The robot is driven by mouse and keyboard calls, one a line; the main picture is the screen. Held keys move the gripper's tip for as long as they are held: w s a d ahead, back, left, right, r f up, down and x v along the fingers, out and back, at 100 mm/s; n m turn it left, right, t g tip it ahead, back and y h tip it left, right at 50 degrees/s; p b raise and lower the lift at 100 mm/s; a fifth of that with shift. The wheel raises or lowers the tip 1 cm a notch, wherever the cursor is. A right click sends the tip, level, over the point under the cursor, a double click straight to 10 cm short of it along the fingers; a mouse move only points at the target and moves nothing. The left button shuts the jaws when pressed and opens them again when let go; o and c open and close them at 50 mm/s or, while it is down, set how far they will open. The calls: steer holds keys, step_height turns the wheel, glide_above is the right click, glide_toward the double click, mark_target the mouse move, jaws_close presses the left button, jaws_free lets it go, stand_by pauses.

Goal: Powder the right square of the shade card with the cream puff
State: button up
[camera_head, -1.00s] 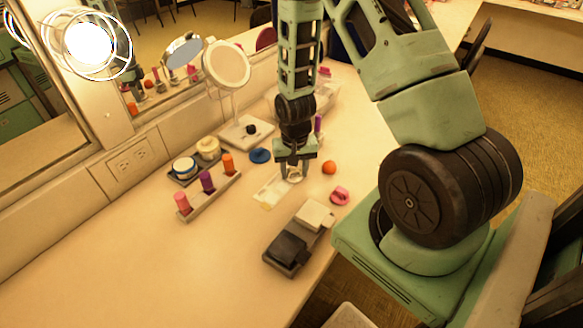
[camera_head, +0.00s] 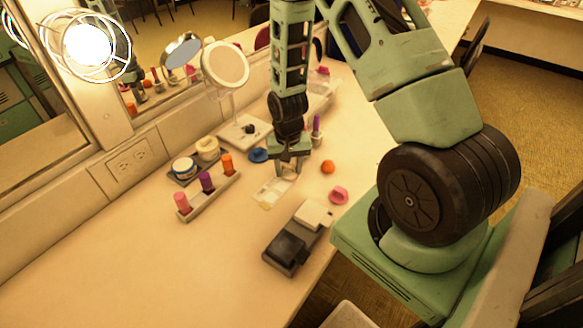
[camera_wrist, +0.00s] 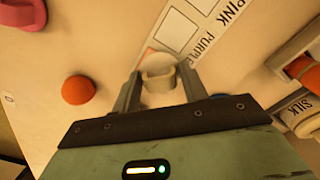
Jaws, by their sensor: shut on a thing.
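My gripper (camera_head: 288,170) points down at the far right end of the shade card (camera_head: 267,195), which lies flat on the counter. In the wrist view, my gripper (camera_wrist: 159,78) is shut on the cream puff (camera_wrist: 160,80), a small pale round piece between the two fingers. The shade card (camera_wrist: 178,28) shows there as a row of pale squares. The puff overlaps the card's near end and partly hides the orange-edged square there. I cannot tell whether the puff touches the card.
A rack (camera_head: 211,199) holds upright coloured sticks left of the card. A two-part dark and pale block (camera_head: 290,250) stands in front. An orange ball (camera_head: 328,167) and a pink item (camera_head: 339,195) lie to the right. A round mirror (camera_head: 226,65) stands behind. The front-left counter is clear.

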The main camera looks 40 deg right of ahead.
steer(key=shift+w+a, duration=0.1)
steer(key=shift+w, duration=0.2)
steer(key=shift+s+d+f, duration=0.1)
steer(key=shift+s+d, duration=0.05)
steer(key=shift+s, duration=0.65)
steer(key=shift+s+d, duration=0.15)
steer(key=shift+s, duration=0.6)
step_height(320, 180, up, 7)
steer(key=p, duration=0.5)
steer(key=shift+p, duration=0.4)
steer(key=shift+d, duration=0.1)
